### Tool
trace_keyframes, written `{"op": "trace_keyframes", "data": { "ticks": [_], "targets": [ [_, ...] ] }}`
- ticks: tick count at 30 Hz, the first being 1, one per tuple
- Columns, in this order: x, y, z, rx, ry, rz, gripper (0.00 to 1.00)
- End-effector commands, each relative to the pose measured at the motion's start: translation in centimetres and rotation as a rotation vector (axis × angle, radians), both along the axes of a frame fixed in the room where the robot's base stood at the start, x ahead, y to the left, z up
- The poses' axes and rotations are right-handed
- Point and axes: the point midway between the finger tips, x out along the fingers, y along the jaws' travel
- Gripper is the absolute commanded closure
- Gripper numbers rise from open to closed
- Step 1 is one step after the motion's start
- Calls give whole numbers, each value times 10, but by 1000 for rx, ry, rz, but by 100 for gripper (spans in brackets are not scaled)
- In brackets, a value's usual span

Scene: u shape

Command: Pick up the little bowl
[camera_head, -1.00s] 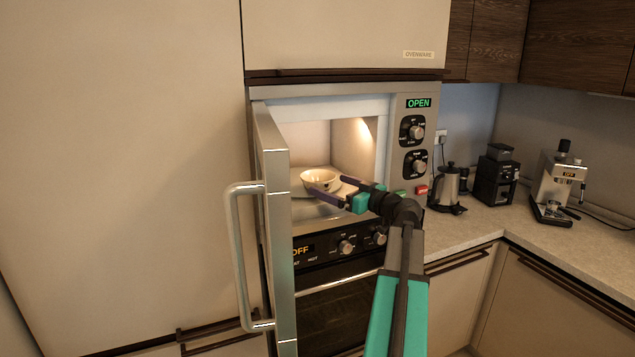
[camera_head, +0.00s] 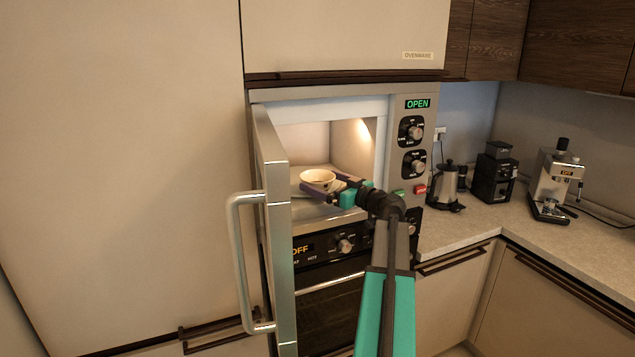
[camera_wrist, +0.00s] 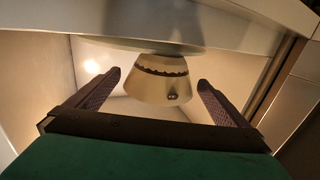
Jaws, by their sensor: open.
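The little bowl (camera_head: 317,177) is cream with a dark band near its rim. It stands on a light round plate (camera_head: 297,188) inside the open microwave (camera_head: 352,150). In the wrist view the bowl (camera_wrist: 158,82) appears upside down between the two fingers. My gripper (camera_head: 325,190) is open and reaches into the microwave from the right front. In the wrist view the fingers of my gripper (camera_wrist: 158,85) are spread on either side of the bowl, with gaps at both sides and nothing held.
The microwave door (camera_head: 272,190) stands open on the left, its long handle (camera_head: 236,260) toward me. The cavity's right wall is close to my arm. A kettle (camera_head: 444,186), a black grinder (camera_head: 494,175) and a coffee machine (camera_head: 556,185) stand on the right counter.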

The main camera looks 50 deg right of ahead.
Motion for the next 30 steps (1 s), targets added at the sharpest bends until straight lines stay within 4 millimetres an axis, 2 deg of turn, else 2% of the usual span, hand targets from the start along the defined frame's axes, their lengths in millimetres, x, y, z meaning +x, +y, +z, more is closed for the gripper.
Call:
{"op": "trace_keyframes", "data": {
  "ticks": [3,9,27,30],
  "targets": [
    [13,-2,3,3,0,1,0],
    [27,-1,1,1,0,1,0],
    [29,0,0,1,0,1,0],
    [29,0,0,1,0,1,17]
  ]
}}
